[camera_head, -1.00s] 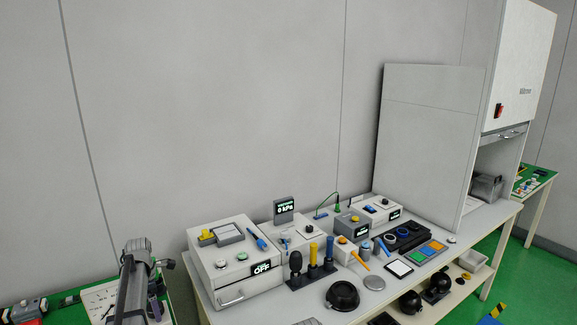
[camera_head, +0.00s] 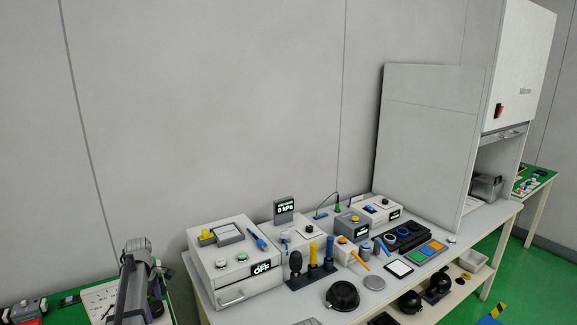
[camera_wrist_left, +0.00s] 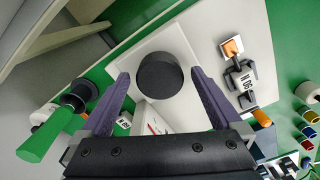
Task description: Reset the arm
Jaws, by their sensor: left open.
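A dark round cylinder (camera_wrist_left: 160,76) on a white square plate (camera_wrist_left: 178,42) shows between the fingers. I cannot tell how far below the fingertips it is, and I see no grip on it. My right gripper is not in view.
A green-handled tool (camera_wrist_left: 48,135) lies left of the fingers, and a clamp-like device (camera_wrist_left: 240,75) with an orange tip is to the right. The long white bench (camera_head: 262,303) holds a drawer box (camera_head: 222,262) and several instruments. A white cabinet (camera_head: 520,65) stands at the right.

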